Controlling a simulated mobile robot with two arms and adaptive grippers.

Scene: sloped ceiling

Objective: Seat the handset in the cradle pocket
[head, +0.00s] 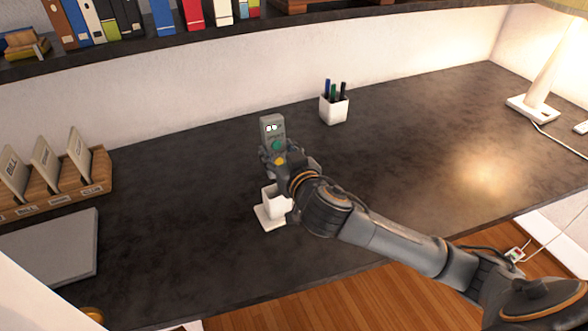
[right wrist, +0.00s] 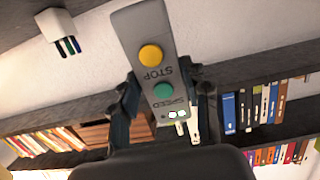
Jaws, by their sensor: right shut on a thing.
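The handset (head: 272,132) is a grey slab with a small lit display, a green button and a yellow button. My right gripper (head: 277,160) is shut on it and holds it upright above the desk. In the right wrist view the handset (right wrist: 145,35) sits between the two fingers of my right gripper (right wrist: 166,95), with "STOP" and "SPEED" printed on it. The white cradle (head: 268,220) stands on the desk, below and nearer than the handset, apart from it. My gripper and arm partly hide its pocket. My left gripper is not in view.
A white pen cup (head: 334,109) stands behind and right of the handset. A wooden file rack (head: 95,185) and a grey flat box (head: 50,250) are at the left. A lamp (head: 540,85) stands at the far right. The desk's middle right is clear.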

